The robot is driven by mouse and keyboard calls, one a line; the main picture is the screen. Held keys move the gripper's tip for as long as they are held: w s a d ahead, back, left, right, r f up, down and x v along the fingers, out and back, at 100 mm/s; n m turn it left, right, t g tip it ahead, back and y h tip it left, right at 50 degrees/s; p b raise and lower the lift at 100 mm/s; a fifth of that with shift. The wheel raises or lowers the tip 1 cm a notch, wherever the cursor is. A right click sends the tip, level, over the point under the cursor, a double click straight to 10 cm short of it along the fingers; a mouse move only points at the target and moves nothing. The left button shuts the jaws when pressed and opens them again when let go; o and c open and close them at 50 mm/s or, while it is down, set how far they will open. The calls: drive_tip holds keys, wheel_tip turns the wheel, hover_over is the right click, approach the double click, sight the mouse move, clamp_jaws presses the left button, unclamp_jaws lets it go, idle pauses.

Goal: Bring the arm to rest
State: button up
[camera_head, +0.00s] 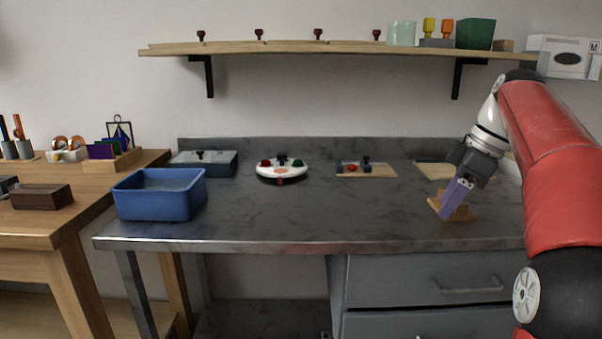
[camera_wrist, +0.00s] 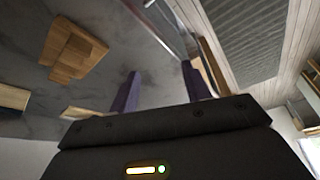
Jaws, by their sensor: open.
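My red and white arm (camera_head: 555,160) reaches in from the right in the head view. My gripper (camera_head: 453,205) hangs over the right part of the grey worktop (camera_head: 320,215), with its purple fingers tilted downward. In the head view it overlaps a small stepped wooden piece (camera_head: 465,215). In the wrist view my gripper (camera_wrist: 162,80) shows two purple fingers well apart with nothing between them. The wooden piece (camera_wrist: 72,50) lies off to the left there, apart from the fingers.
A blue bin (camera_head: 160,203) stands at the worktop's left end. A grey box (camera_head: 205,163), a round white tray (camera_head: 282,177) and wooden boards (camera_head: 366,175) line the back. A wooden shelf (camera_head: 320,47) hangs above. The worktop's front middle is clear.

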drive_tip(key=s+a+f+m+t+h, duration=0.25)
drive_tip(key=s+a+f+m, duration=0.4)
drive_tip(key=s+a, duration=0.4)
drive_tip(key=s+a+f+m+t+h, duration=0.1)
drive_tip(key=s+f+m, duration=0.5)
drive_tip(key=s+f, duration=0.6)
drive_tip(key=shift+s+a+f, duration=0.25)
drive_tip(key=shift+s+f, duration=0.1)
drive_tip(key=shift+f, duration=0.05)
